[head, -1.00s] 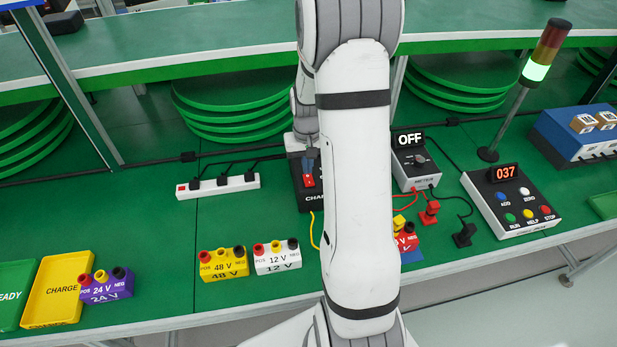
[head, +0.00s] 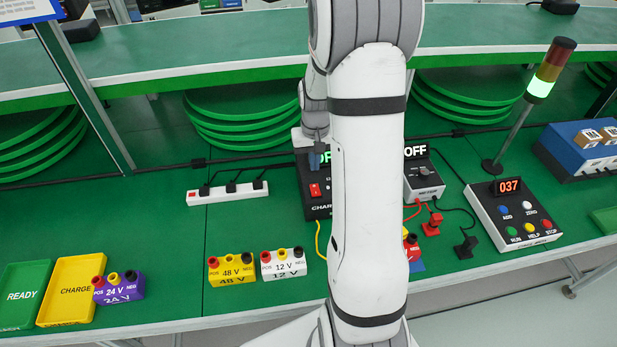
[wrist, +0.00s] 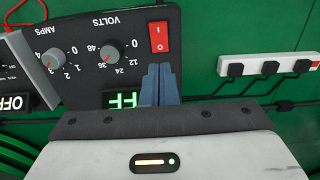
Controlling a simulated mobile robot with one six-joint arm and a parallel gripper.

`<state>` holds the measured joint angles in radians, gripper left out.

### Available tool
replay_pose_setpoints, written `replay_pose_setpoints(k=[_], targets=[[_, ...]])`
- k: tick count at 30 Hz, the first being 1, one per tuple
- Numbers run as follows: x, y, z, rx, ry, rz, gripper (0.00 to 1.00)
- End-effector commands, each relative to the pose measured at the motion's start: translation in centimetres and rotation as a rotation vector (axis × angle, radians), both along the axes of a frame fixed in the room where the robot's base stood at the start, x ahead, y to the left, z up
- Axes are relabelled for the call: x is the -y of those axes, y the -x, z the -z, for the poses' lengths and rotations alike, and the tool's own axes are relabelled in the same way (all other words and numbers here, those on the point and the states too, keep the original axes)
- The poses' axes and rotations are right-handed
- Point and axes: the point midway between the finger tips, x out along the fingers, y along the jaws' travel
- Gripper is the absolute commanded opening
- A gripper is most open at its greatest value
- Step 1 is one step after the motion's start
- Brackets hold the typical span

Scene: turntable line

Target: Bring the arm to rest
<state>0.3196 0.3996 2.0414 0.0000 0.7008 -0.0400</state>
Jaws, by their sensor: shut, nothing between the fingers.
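My arm stretches over the bench, and my gripper (head: 316,166) is shut and empty just above the black charger box (head: 320,211). In the wrist view the blue fingers (wrist: 160,78) are together, close to the red rocker switch (wrist: 158,38) on the charger panel (wrist: 80,75). Whether they touch it cannot be told there. In the head view the switch (head: 315,190) shows just below the fingertips. The charger's green display (wrist: 123,99) is partly hidden by my gripper. My arm link hides part of the bench and a block behind it.
The meter (head: 424,180) reads OFF. A control box (head: 512,210) showing 037 and a lit green stack light (head: 540,86) stand at right. A power strip (head: 228,193) lies left. Yellow, white and purple battery blocks, plus READY and CHARGE trays (head: 50,316), stand along the front.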

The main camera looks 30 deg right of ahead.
Motion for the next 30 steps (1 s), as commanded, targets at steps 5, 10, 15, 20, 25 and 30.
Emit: replay_pose_setpoints(k=[5, 10, 15, 20, 25, 30], targets=[[0.0, 0.0, 0.0, 0.0, 0.0, 0.0, 0.0], [-1.0, 0.5, -1.7, 0.017, 0.006, -0.016, 0.0], [-4.1, 2.9, -6.6, 0.069, 0.02, -0.065, 0.0], [-7.5, 6.5, -11.1, 0.126, 0.032, -0.122, 0.0], [-10.5, 11.1, -14.5, 0.185, 0.04, -0.182, 0.0], [-12.7, 15.7, -16.4, 0.241, 0.043, -0.235, 0.0]])
